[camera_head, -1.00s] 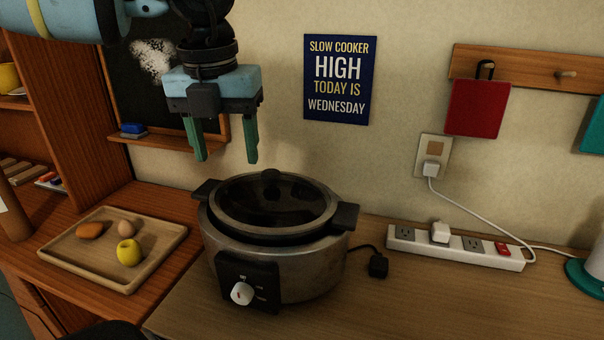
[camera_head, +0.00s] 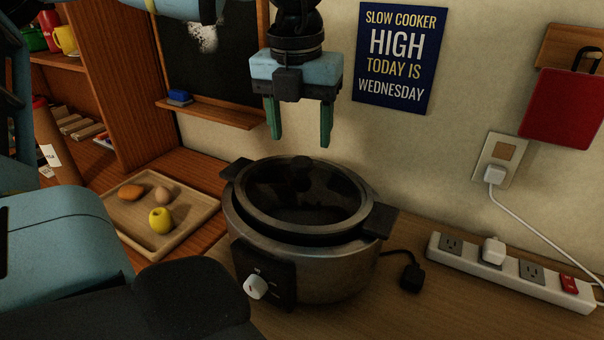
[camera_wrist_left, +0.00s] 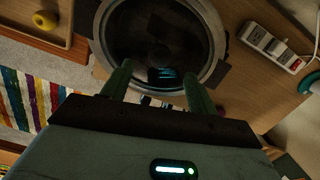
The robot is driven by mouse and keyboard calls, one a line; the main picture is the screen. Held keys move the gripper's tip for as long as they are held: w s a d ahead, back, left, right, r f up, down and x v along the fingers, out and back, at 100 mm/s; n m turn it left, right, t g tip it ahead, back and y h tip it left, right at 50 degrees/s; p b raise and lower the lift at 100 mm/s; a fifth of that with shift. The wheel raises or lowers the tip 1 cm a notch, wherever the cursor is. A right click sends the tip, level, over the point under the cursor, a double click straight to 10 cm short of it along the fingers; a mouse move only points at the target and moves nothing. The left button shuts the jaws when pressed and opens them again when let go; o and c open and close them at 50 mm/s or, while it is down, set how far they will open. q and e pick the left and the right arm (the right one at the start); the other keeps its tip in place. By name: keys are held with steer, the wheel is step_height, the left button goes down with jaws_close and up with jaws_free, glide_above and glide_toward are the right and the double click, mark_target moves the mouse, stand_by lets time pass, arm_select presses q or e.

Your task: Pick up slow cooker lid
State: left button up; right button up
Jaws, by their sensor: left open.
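The slow cooker lid (camera_head: 275,195) is dark glass with a metal rim and a small dark knob (camera_head: 302,160) on top. It sits on the slow cooker (camera_head: 315,272), a grey metal pot with dark side handles and a white front dial. My left gripper (camera_head: 299,138) points down, open and empty, above the knob with a gap between. In the left wrist view the lid (camera_wrist_left: 130,45) lies beyond the open green fingers of my left gripper (camera_wrist_left: 157,80). My right gripper is not in view.
A wooden tray (camera_head: 130,237) with a yellow apple (camera_head: 160,219) and two brown items stands left of the cooker. A black plug (camera_head: 411,278) lies to the right, near a white power strip (camera_head: 508,275). The wall with a blue sign (camera_head: 399,100) is close behind.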

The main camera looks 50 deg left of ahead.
mark_target(302, 160)
arm_select(q)
steer(key=shift+w+a+f+p, duration=0.1)
steer(key=shift+w+f+p, duration=0.1)
steer(key=shift+f, duration=1.1)
steer(key=shift+w+a+f+p, duration=0.1)
steer(key=shift+f+p, duration=0.1)
steer(key=shift+f, duration=1.05)
steer(key=shift+c, duration=0.5)
jaws_close()
steer(key=shift+r, duration=0.1)
